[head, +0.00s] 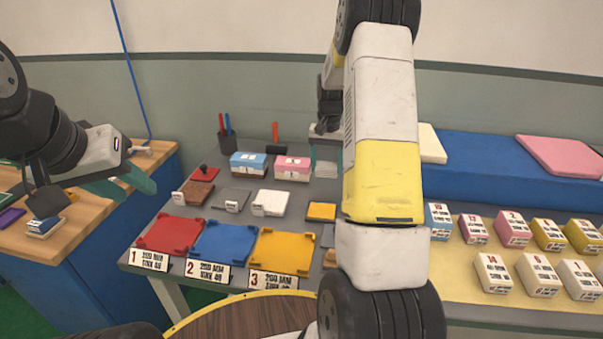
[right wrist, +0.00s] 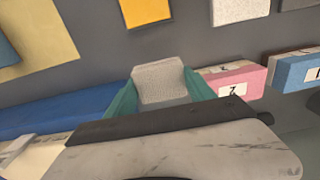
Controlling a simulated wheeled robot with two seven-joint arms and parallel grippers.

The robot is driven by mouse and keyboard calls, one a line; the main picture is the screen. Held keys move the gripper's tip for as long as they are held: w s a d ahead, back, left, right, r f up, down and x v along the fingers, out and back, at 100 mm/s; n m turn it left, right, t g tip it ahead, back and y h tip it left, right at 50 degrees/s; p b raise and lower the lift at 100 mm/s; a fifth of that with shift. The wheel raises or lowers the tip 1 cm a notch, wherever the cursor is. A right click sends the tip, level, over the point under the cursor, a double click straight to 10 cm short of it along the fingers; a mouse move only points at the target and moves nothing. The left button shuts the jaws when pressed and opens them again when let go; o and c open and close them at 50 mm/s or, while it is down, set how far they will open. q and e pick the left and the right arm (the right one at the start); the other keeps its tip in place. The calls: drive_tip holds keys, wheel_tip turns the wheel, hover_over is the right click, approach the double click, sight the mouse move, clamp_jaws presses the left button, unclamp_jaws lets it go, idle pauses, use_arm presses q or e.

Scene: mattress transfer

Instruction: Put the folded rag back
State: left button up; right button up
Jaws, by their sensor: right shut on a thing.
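The folded rag (right wrist: 158,74) is a light grey, flat folded cloth in the right wrist view. My right gripper (right wrist: 162,94) has its teal fingers on both sides of it and is shut on it. In the head view the pale rag (head: 326,169) shows just left of my right arm, by the pink-topped box. My right fingers are largely hidden there. I cannot tell whether the rag touches the table. My left gripper (head: 122,186) is open and empty, its teal fingers apart near the wooden bench at the left.
The grey table (head: 222,188) holds red (head: 168,234), blue (head: 223,243) and yellow (head: 284,250) trays at its front. Behind are a blue-topped box (head: 248,165), a pink-topped box (head: 292,168) and a pen cup (head: 227,142). Several numbered boxes (head: 513,228) stand at the right, before a blue mattress (head: 485,160).

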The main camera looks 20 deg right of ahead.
sight(325, 191)
drive_tip(key=shift+f, duration=3.55)
drive_tip(key=shift+f, duration=0.15)
drive_tip(key=o, duration=1.2)
